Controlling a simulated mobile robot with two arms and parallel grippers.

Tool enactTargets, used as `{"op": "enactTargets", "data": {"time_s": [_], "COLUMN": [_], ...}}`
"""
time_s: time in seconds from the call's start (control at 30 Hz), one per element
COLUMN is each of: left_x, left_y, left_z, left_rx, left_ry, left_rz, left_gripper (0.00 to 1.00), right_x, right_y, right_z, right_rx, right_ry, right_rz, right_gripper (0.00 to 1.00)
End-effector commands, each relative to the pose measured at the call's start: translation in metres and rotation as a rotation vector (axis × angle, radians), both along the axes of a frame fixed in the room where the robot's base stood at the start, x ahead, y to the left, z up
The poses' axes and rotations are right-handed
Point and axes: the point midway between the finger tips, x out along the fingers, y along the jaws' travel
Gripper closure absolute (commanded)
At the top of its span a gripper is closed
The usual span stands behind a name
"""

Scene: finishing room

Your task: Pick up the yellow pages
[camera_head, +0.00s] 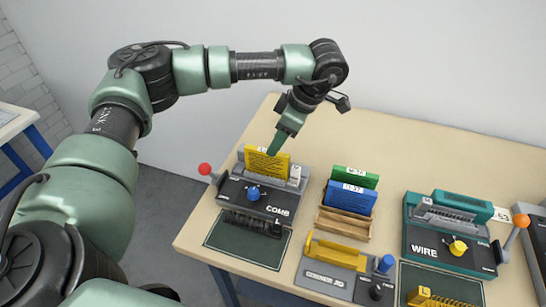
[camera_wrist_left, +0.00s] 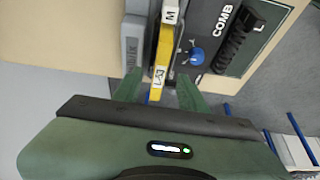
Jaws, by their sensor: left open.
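The yellow pages (camera_head: 266,164) stand upright in the slot of the grey COMB machine (camera_head: 262,196) at the left of the table. My left gripper (camera_head: 277,146) comes down from above onto the pages' top edge, at their right part. In the left wrist view the pages (camera_wrist_left: 163,52) are seen edge-on, a thin yellow strip with white labels. The open fingers of my left gripper (camera_wrist_left: 159,80) are on either side of the strip, with gaps visible. My right gripper is in neither view.
A wooden rack (camera_head: 343,223) holds blue pages (camera_head: 350,197) and green pages (camera_head: 355,177) to the right. A yellow-topped grey machine (camera_head: 335,271) stands in front, and a teal WIRE machine (camera_head: 449,241) further right. The table (camera_head: 400,145) is clear behind them.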

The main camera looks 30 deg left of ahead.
Motion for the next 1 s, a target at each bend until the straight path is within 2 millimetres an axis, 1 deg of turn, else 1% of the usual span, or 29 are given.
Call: {"op": "enactTargets", "data": {"time_s": [0.1,0.2,0.27,0.37,0.5,0.6,0.67,0.77,1.0], "left_x": [-0.001,-0.002,-0.003,-0.004,-0.006,-0.006,-0.007,-0.007,-0.007], "left_y": [0.002,0.007,0.009,0.013,0.022,0.027,0.029,0.030,0.030], "left_z": [-0.005,-0.014,-0.021,-0.030,-0.049,-0.063,-0.068,-0.072,-0.072], "left_rx": [0.000,0.001,-0.001,-0.001,0.000,0.000,-0.001,-0.001,-0.001], "left_ry": [0.002,0.002,0.003,0.002,0.004,0.002,0.002,0.001,0.000], "left_rz": [0.001,0.002,0.001,0.000,0.001,0.000,0.000,0.000,0.000], "left_gripper": [0.58,0.58,0.58,0.58,0.58,0.58,0.58,0.58,0.58], "right_x": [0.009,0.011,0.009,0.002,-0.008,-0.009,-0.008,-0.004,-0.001], "right_y": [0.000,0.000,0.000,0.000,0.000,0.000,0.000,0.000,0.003], "right_z": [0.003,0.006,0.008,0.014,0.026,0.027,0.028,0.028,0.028], "right_rx": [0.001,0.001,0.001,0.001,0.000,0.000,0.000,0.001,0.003], "right_ry": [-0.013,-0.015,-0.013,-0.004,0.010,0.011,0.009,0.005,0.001], "right_rz": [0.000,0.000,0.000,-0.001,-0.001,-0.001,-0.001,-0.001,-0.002], "right_gripper": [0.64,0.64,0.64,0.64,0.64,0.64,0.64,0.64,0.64]}}
